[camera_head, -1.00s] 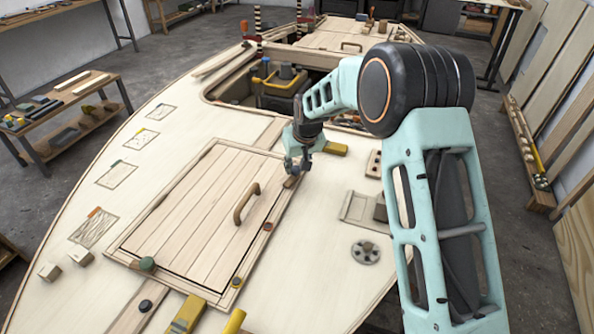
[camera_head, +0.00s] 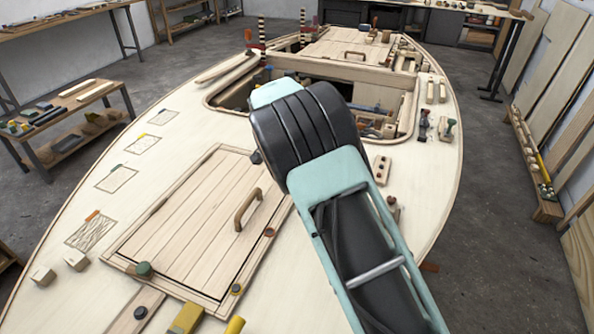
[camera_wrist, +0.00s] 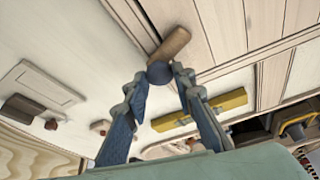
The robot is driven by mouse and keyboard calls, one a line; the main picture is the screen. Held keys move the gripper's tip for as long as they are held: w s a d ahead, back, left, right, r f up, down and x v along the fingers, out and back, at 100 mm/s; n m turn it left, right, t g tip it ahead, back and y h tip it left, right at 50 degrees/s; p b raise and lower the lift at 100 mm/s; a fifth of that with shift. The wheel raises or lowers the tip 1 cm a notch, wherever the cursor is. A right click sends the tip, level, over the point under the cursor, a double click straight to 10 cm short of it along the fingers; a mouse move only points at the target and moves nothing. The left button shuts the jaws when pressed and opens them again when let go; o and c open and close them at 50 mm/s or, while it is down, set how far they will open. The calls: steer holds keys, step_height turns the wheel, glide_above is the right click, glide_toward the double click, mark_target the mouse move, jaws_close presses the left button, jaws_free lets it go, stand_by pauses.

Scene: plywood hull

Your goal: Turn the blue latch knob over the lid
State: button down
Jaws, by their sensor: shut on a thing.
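The plank lid (camera_head: 185,225) with its wooden handle (camera_head: 247,209) lies flat in the deck. In the wrist view, the dark blue latch knob (camera_wrist: 159,73) sits between my gripper's fingertips (camera_wrist: 160,78), which are shut on it. A brown wooden latch bar (camera_wrist: 171,46) runs from the knob across the lid's framed corner, its far end by the lid planks (camera_wrist: 232,28). In the head view my arm hides the gripper, the blue knob and the latch bar.
A green knob (camera_head: 145,270) and a black knob (camera_head: 141,312) are near the lid's front edge. A yellow bar (camera_wrist: 200,110) lies close to my fingers in the wrist view. An open hatch (camera_head: 385,97) is beyond my arm.

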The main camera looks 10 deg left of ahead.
steer(key=m, duration=0.2)
steer(key=m+g+h+p, duration=0.1)
steer(key=m, duration=0.1)
steer(key=shift+w+a+m, duration=0.1)
steer(key=shift+a+m, duration=0.1)
steer(key=shift+m, duration=0.2)
steer(key=shift+p, duration=0.3)
steer(key=c, duration=1.6)
jaws_free()
steer(key=v, duration=1.2)
steer(key=shift+w+a, duration=0.1)
steer(key=shift+a, duration=0.1)
